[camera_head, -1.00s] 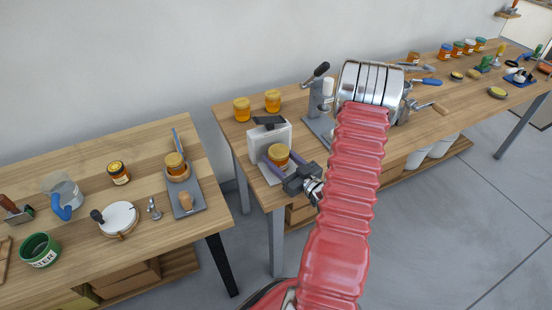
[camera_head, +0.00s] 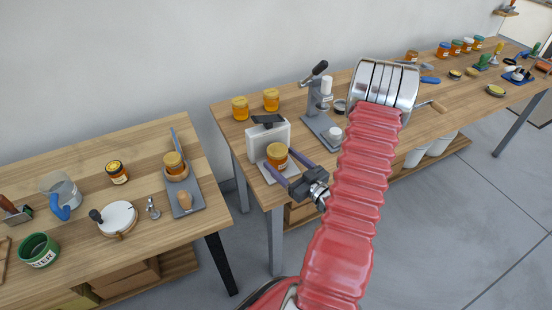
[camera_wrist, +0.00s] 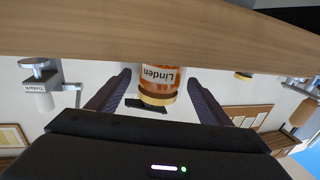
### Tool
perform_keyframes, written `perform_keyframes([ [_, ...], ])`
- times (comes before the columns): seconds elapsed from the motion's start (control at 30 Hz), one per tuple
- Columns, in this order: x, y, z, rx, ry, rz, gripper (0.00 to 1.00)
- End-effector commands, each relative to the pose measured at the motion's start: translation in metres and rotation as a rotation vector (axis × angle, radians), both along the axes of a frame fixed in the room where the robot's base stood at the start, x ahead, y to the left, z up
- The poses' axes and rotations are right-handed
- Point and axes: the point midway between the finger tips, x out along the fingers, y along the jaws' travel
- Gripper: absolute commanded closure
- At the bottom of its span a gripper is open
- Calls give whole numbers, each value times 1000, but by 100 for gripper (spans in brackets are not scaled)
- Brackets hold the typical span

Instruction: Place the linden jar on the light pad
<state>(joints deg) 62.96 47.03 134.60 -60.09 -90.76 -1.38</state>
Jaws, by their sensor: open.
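The linden jar (camera_head: 277,157), amber with a gold lid, stands upright in front of a white upright panel (camera_head: 270,138). It appears to rest on the pale plate (camera_head: 267,176) at the panel's foot, which looks like the light pad. Its Linden label shows upside down in the wrist view (camera_wrist: 158,76). My gripper (camera_head: 279,160) is open, with one purple finger on each side of the jar. In the wrist view gaps show between the jar and both fingers. The fingers and jar hide part of the plate.
Two more amber jars (camera_head: 240,108) (camera_head: 271,99) stand behind on the same bench. A grey press-like stand (camera_head: 318,105) is close to the right. The left bench (camera_head: 90,160) holds another jar on a grey board, with a floor gap between the benches.

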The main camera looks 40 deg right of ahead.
Motion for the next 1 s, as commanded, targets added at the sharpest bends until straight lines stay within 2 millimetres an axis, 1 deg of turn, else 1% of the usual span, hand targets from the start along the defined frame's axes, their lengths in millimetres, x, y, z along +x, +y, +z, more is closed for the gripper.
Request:
perform_keyframes([
  [0.03,-7,-1,0,0,1,-4,27],
  [0.2,-29,0,0,1,0,-4,27],
  [0.6,-72,2,0,-1,0,-3,27],
  [0.8,-84,4,0,-1,0,0,27],
  [1.0,-86,5,0,-1,-1,1,27],
])
